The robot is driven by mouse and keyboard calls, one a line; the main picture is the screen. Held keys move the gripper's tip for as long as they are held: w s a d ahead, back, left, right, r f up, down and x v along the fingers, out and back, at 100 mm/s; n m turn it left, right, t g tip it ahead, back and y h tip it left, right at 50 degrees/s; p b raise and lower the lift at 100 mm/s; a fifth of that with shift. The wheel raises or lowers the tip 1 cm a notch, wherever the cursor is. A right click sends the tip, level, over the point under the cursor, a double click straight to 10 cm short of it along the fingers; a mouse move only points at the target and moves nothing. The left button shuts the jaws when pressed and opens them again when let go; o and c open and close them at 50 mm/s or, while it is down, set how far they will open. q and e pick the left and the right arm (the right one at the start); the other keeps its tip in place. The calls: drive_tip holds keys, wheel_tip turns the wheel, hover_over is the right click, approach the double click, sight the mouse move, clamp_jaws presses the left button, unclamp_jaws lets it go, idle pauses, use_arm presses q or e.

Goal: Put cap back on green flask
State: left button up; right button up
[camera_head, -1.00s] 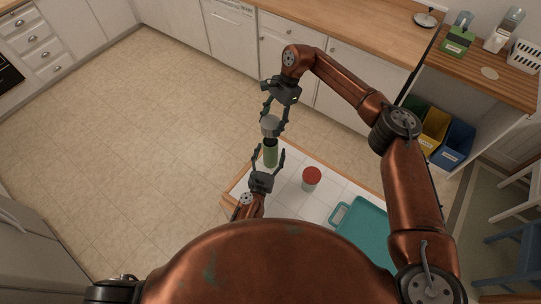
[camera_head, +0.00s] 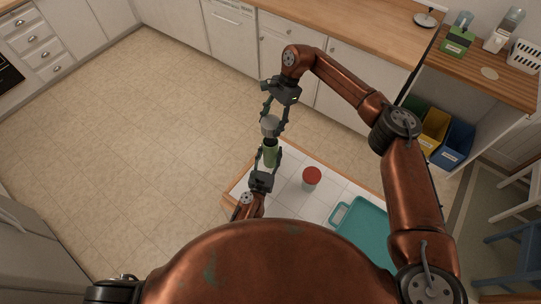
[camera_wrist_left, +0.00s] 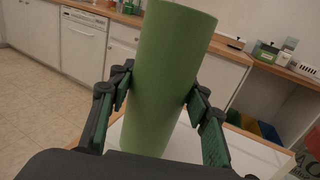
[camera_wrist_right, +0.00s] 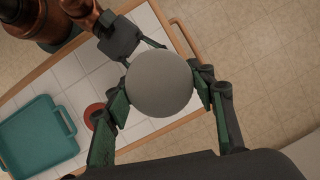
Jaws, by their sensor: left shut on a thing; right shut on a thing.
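The green flask (camera_head: 270,153) is upright at the tray table's left corner. My left gripper (camera_head: 267,163) is shut on it from the near side, and the left wrist view shows the fingers on both sides of the flask (camera_wrist_left: 164,75). The grey round cap (camera_head: 270,126) is in my right gripper (camera_head: 274,120), directly above the flask in the head view. In the right wrist view the fingers are shut on the cap (camera_wrist_right: 160,83), which hides the flask.
A teal tray (camera_head: 366,230) lies farther right. The wooden counter (camera_head: 350,35) is behind, and the floor to the left is clear.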

use_arm(q)
drive_tip(key=c, duration=0.5)
use_arm(e)
hover_over(268, 143)
drive_tip(key=d, duration=0.1)
drive_tip(key=shift+w+d+f, duration=0.1)
drive_tip(key=shift+w+f, duration=0.15)
drive_tip(key=shift+f, duration=1)
drive_tip(key=shift+w+f, duration=0.2)
drive_tip(key=shift+f, duration=1)
drive_tip(key=shift+f, duration=0.1)
drive_tip(key=shift+f, duration=0.8)
use_arm(q)
clamp_jaws()
use_arm(e)
drive_tip(key=shift+f, duration=0.6)
